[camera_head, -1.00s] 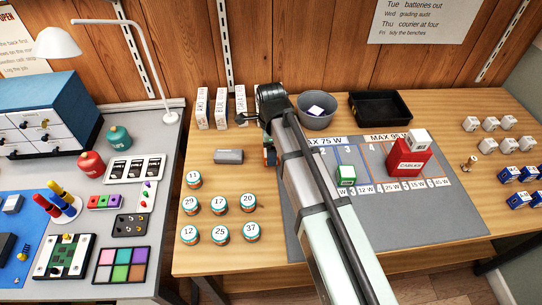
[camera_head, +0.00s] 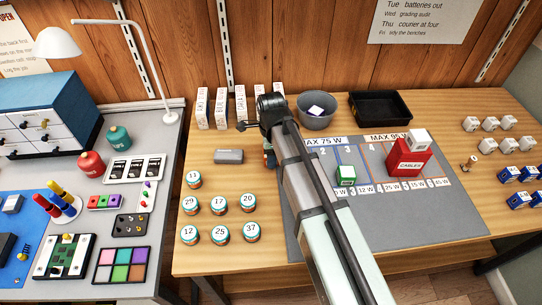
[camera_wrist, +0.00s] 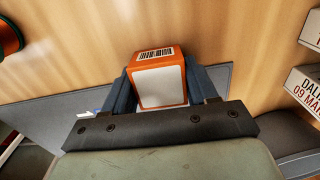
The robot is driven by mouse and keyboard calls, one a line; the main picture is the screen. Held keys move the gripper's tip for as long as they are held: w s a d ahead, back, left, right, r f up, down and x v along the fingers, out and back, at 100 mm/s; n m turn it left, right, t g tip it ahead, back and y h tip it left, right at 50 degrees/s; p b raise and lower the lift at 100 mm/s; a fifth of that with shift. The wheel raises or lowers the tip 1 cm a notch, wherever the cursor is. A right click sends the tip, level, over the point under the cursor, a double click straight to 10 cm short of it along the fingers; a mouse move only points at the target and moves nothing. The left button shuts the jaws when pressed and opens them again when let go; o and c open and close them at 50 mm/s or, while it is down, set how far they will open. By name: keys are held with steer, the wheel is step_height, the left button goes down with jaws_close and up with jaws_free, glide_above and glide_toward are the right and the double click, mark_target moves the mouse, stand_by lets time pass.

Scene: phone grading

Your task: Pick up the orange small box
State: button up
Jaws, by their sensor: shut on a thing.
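The orange small box (camera_wrist: 158,78) shows in the wrist view, with white label faces and a barcode on its orange top edge. My gripper (camera_wrist: 160,90) has its two blue fingers on either side of the box, shut on it. In the head view my gripper (camera_head: 268,156) is mostly hidden behind my own arm, over the wood left of the grey mat. The box cannot be made out there. Whether it touches the table is unclear.
White upright boxes (camera_head: 221,108) stand behind my gripper. A grey bowl (camera_head: 316,117) and a black tray (camera_head: 380,119) are at the back. A grey block (camera_head: 229,156) and several round tins (camera_head: 219,205) lie to the left. A red cables box (camera_head: 408,160) and a green box (camera_head: 346,176) stand on the grey mat (camera_head: 420,215).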

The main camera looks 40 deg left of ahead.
steer(key=shift+c, duration=0.8)
